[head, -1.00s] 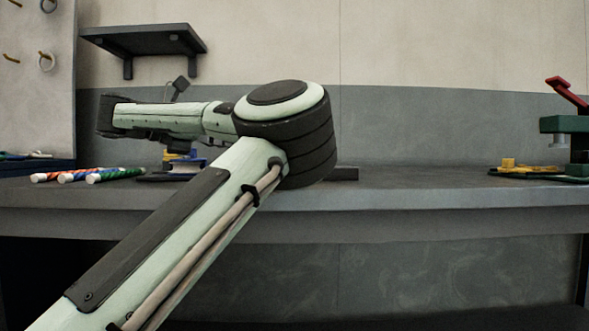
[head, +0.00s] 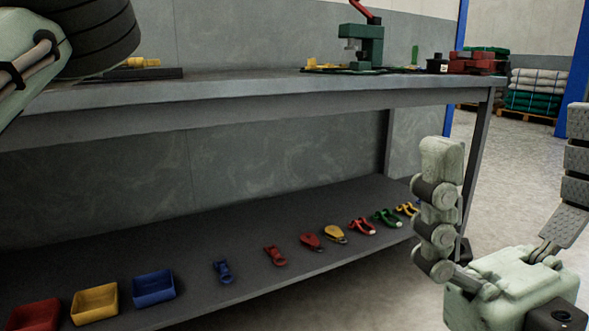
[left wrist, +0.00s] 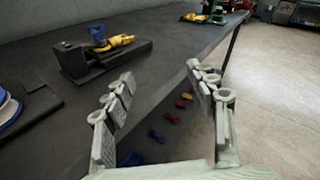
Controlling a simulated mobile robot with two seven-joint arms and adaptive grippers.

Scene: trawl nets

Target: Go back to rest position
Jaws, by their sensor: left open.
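My left gripper (left wrist: 160,76) shows in the left wrist view, open and empty, its two fingers spread over the front edge of the workbench. The gripper itself is outside the head view; only a dark ridged joint and pale link of my left arm show at the top left there. My right gripper (head: 510,130) is at the right of the head view, fingers wide apart and empty, in front of the bench's right end. The workbench (head: 250,92) runs across the head view, and its top also shows in the left wrist view (left wrist: 165,62).
A lower shelf (head: 240,235) holds red, yellow and blue bins (head: 153,288) and several coloured shackles and hooks. A green press (head: 362,46) stands on the bench. A dark fixture with yellow pieces (left wrist: 112,45) lies near my left gripper. Open floor (head: 520,180) lies to the right.

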